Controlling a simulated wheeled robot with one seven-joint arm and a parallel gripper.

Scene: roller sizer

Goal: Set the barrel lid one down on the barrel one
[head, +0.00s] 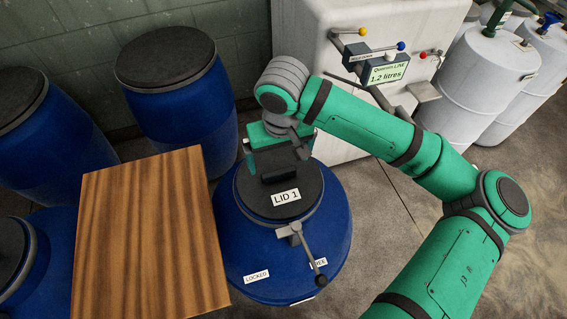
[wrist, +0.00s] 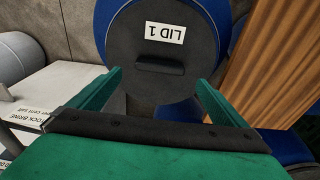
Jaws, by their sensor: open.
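The barrel lid one (head: 268,198) is a dark round lid with a raised handle and a white "LID 1" label. It lies on top of the blue barrel one (head: 335,232), and it also shows in the wrist view (wrist: 190,57). In the head view it looks roughly centred on the barrel; I cannot tell how snugly it sits. My gripper (head: 277,158) is just behind the lid's handle. In the wrist view its two green fingers (wrist: 157,88) are spread wide, with the handle between and beyond them, apart from both. The jaws hold nothing.
A grey clamp lever (head: 296,236) stands at the barrel's front, near "LOCKED" and partly hidden labels. A wooden board or box top (head: 152,235) is close on the left. Other blue barrels (head: 185,110) stand behind left. A white cabinet (head: 325,60) with a readout stands behind.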

